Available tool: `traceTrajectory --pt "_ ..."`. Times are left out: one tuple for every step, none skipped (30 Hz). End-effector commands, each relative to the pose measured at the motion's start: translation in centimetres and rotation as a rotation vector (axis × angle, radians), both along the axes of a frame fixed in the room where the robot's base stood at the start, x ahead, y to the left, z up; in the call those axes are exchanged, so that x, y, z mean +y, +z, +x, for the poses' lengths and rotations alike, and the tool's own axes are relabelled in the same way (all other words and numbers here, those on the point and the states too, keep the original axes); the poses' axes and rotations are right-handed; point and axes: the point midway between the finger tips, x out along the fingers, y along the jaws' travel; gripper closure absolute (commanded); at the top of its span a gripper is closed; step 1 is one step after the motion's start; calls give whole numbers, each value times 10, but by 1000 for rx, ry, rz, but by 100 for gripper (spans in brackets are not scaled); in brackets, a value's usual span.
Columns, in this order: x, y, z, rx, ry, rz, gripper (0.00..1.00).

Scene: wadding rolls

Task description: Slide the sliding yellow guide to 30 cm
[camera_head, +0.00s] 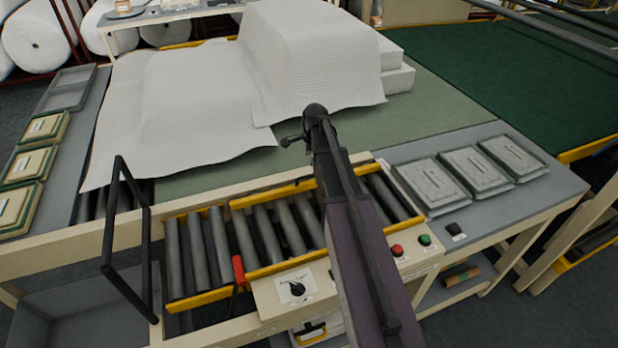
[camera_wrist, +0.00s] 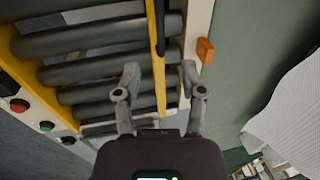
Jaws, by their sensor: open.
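The sliding yellow guide (camera_head: 272,193) is a thin yellow bar lying along the far side of the roller bed, near the cream table edge. In the wrist view the yellow bar (camera_wrist: 160,80) runs up the picture, with a black part along its upper end. My gripper (camera_wrist: 161,75) is open, with one finger on each side of the bar in that view. I cannot tell whether either finger touches it. In the head view my dark arm crosses the rollers and hides part of the guide; the fingers are not clear there. No scale marking for 30 cm is readable.
Grey rollers (camera_head: 258,232) lie before a green table (camera_head: 440,120) bearing white wadding (camera_head: 180,110). A red lever (camera_head: 238,269) and a control panel (camera_head: 290,290) are at the front. A black frame (camera_head: 107,235) stands left. An orange block (camera_wrist: 205,50) is beside the right finger.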

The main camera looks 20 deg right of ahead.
Motion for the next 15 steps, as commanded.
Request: traceTrajectory --pt "0 -8 1 0 0 0 48" --pt "0 -11 2 0 0 0 48" --pt "0 -14 2 0 0 0 48" --pt "0 -16 3 0 0 0 48" --pt "0 -18 3 0 0 0 48" --pt "0 -22 4 0 0 0 48" --pt "0 -24 4 0 0 0 48" --pt "0 -26 5 0 0 0 48" --pt "0 -29 6 0 0 0 48" --pt "0 -32 6 0 0 0 48" --pt "0 -34 6 0 0 0 48" --pt "0 -37 7 0 0 0 48" --pt "0 -39 7 0 0 0 48" --pt "0 -42 8 0 0 0 48" --pt "0 -45 9 0 0 0 48"
